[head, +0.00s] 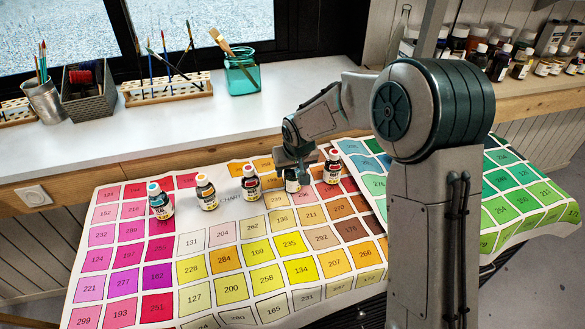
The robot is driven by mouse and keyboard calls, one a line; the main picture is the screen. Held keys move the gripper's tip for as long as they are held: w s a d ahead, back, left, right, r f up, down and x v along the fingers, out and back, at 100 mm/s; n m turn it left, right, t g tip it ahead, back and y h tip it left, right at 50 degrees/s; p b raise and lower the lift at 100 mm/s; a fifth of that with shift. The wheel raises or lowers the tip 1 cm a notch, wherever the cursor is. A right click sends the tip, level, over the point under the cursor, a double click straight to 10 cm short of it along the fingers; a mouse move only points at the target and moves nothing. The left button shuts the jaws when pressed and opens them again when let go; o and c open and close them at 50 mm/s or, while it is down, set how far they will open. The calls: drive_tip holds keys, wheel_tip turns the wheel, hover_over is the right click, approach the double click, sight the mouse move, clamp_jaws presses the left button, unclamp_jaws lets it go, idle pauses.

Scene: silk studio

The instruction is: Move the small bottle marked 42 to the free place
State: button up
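Several small bottles with coloured caps stand upright in a slanting row on the colour chart (205,237). The labels are too small to read, so I cannot tell which is marked 42. No free place stands out clearly.
Behind the chart, a white counter (200,130) holds a teal glass jar (240,74), a wooden brush rack (167,90), a grey basket (90,95) and a metal cup (43,102). A shelf (520,89) at right holds many bottles. My arm hides part of the chart's right side.

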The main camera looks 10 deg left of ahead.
drive_tip(key=shift+o, duration=0.6)
drive_tip(key=shift+r, duration=0.1)
drive_tip(key=shift+r+p, duration=0.2)
drive_tip(key=shift+p, duration=0.1)
drive_tip(key=v, duration=1.2)
drive_tip(key=shift+s, duration=0.15)
drive_tip(key=s+d+m+g+h, duration=0.1)
drive_tip(key=s+d+m, duration=0.3)
drive_tip(key=s+d, duration=1.6)
drive_tip(key=s, duration=0.4)
drive_tip(key=shift+s+d+r+m+g, duration=0.25)
drive_tip(key=shift+d+r+m+g, duration=0.05)
drive_tip(key=shift+d, duration=0.05)
